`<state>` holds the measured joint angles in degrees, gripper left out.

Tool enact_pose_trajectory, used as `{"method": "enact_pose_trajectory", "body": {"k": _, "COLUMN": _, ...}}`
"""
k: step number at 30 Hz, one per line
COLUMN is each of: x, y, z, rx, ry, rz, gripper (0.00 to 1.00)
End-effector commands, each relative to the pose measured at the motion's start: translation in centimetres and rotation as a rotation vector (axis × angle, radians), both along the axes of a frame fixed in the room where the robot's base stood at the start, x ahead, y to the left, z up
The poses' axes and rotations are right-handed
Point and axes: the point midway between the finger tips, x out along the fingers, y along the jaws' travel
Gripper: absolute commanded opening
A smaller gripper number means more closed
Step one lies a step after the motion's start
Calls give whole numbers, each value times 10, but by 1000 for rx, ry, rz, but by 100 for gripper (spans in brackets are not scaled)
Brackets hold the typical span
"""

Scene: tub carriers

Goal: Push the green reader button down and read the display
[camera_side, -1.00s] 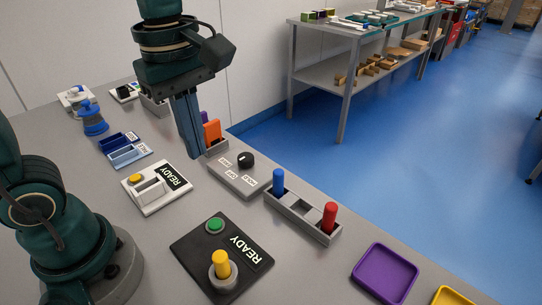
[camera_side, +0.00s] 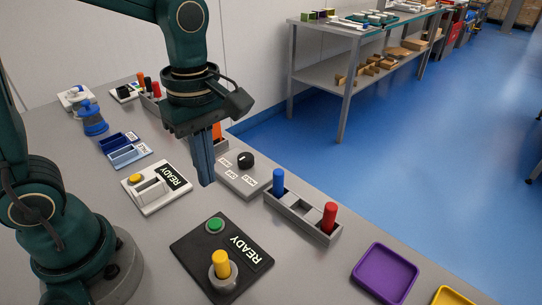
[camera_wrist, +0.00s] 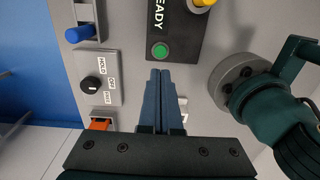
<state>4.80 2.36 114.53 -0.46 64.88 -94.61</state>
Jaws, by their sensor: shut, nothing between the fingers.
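The green button (camera_side: 215,225) sits on a black reader (camera_side: 192,247) on the grey bench, beside a display (camera_side: 245,249) that reads "READY". A yellow cylinder (camera_side: 221,263) stands upright in a round grey holder on the same reader. My gripper (camera_side: 206,184) is shut and empty, pointing down above the bench, behind the reader and apart from the button. In the wrist view the green button (camera_wrist: 160,50) lies just beyond my fingertips (camera_wrist: 160,72), and the reader is partly cut off at the top edge.
A dial box (camera_side: 240,180) and a grey rack (camera_side: 300,213) with blue and red cylinders stand to the right. A white reader (camera_side: 155,203) with a yellow button and its own "READY" display is at left. A purple tray (camera_side: 384,272) lies at front right.

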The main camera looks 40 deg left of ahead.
Motion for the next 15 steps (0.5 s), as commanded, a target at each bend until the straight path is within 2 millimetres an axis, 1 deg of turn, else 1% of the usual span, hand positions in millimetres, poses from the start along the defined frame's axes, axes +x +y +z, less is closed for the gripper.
{"method": "enact_pose_trajectory", "body": {"k": 1, "x": -2, "y": 0, "z": -10, "rx": 1, "ry": 8, "rz": -1, "gripper": 0}}
{"method": "enact_pose_trajectory", "body": {"k": 3, "x": -2, "y": 0, "z": -24, "rx": 1, "ry": 8, "rz": -1, "gripper": 0}}
{"method": "enact_pose_trajectory", "body": {"k": 9, "x": -4, "y": 0, "z": -60, "rx": 1, "ry": 9, "rz": -1, "gripper": 0}}
{"method": "enact_pose_trajectory", "body": {"k": 15, "x": -4, "y": 0, "z": -86, "rx": 0, "ry": 5, "rz": -1, "gripper": 0}}
